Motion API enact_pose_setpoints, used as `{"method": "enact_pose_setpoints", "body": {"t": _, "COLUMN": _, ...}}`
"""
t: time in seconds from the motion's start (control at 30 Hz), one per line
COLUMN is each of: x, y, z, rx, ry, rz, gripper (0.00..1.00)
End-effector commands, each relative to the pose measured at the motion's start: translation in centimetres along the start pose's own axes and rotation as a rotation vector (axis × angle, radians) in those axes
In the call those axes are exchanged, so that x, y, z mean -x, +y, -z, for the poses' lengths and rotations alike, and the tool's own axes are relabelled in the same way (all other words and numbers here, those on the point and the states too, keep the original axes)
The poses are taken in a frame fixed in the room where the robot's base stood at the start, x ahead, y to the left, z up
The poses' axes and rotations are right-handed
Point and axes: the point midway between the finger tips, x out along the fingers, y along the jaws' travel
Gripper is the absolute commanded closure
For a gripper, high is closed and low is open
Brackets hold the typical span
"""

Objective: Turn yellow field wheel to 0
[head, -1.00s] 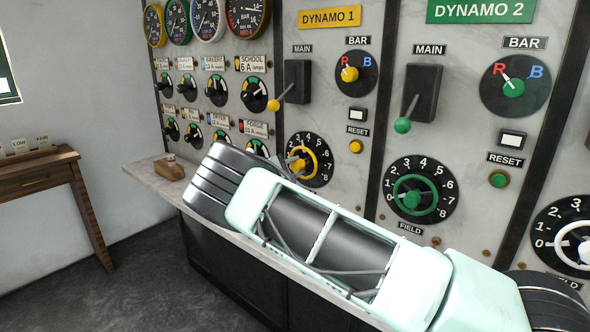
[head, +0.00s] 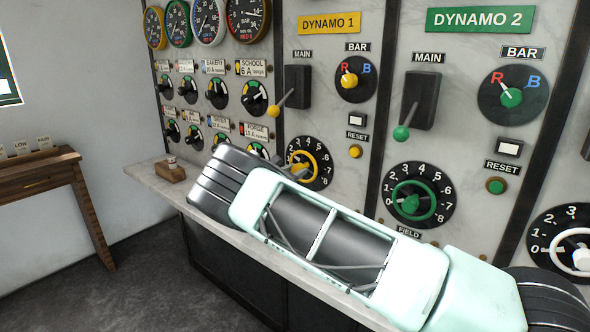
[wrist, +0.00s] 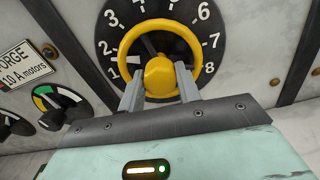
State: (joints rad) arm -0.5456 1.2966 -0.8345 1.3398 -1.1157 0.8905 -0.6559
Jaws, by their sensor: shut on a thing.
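The yellow field wheel is a ring on a black dial numbered in white, low on the Dynamo 1 panel in the head view (head: 323,159). It fills the upper middle of the wrist view (wrist: 189,38). My gripper (wrist: 159,72) is shut on the wheel's yellow knob, with one grey finger on each side of it. A pale mark on the left of the wheel (wrist: 134,60) lies near the 1 and 2. The 0 is hidden in both views. In the head view my arm covers the lower left of the dial.
A green field wheel (head: 434,189) and a white one (head: 580,260) are to the right. The yellow reset button (head: 355,151) and yellow main lever (head: 272,110) are nearby. A marble ledge (head: 150,178) runs below the panel. A wooden table (head: 40,170) stands left.

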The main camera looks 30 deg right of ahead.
Motion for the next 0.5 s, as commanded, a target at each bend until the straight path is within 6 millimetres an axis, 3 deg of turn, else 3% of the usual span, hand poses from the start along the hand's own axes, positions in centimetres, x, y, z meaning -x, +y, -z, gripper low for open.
{"method": "enact_pose_setpoints", "body": {"t": 0.5, "x": 0.11, "y": 0.02, "z": 0.09, "rx": 0.487, "ry": 0.004, "rz": -0.001, "gripper": 0.89}}
